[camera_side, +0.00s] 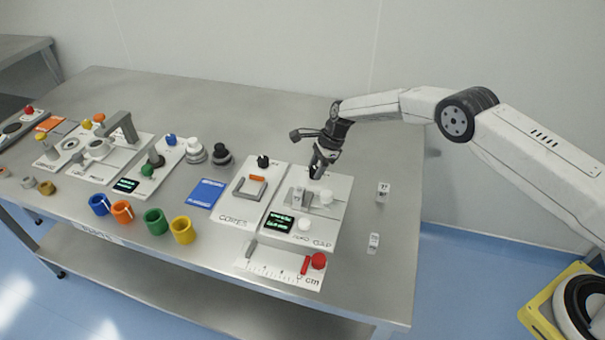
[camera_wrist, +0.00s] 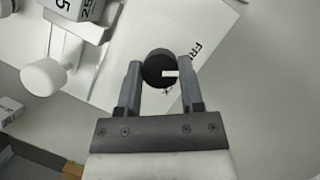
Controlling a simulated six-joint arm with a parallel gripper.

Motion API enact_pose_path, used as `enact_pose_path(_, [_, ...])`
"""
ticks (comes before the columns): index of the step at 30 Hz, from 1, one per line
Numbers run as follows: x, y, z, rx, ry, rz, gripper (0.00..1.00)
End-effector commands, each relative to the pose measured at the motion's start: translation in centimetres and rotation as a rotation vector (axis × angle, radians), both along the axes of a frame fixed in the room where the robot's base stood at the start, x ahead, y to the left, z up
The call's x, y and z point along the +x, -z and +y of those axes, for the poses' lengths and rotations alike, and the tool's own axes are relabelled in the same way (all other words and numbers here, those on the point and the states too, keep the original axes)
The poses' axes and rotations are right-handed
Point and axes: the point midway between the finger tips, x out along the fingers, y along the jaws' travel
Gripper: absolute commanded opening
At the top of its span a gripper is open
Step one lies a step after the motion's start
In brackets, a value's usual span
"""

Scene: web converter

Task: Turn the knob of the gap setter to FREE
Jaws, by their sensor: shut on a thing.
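The gap setter is the white panel (camera_side: 322,240) marked GAP at the right of the bench. Its round black knob (camera_wrist: 157,62) shows in the wrist view, with a white pointer mark toward the right of the picture. Lettering beginning "FR" is on the panel up and right of the knob; more lettering below it is partly covered. My gripper (camera_side: 316,172) is over the far part of the panel. In the wrist view its two fingers (camera_wrist: 160,73) are shut on the knob, one on each side. In the side view the gripper hides the knob.
A white round handle (camera_wrist: 47,77) and a grey block with numbers (camera_wrist: 75,8) stand left of the knob. The panel also has a green-lit display (camera_side: 279,222). The CORES panel (camera_side: 233,216) adjoins on the left.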

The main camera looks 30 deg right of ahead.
Motion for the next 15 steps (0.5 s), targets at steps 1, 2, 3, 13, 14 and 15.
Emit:
enact_pose_path(1, [0.01, 0.03, -0.03, 0.0, -0.029, 0.001, 0.0])
enact_pose_path(2, [0.06, -0.01, -0.03, 0.0, -0.045, 0.0, 0.0])
enact_pose_path(3, [0.03, -0.01, -0.04, 0.0, -0.066, 0.001, 0.0])
enact_pose_path(13, [0.07, -0.03, -0.05, 0.0, -0.157, 0.0, 0.0])
enact_pose_path(14, [0.06, -0.02, -0.05, 0.0, -0.16, 0.001, 0.0])
enact_pose_path(15, [0.05, -0.02, -0.05, -0.001, -0.163, 0.001, 0.0])
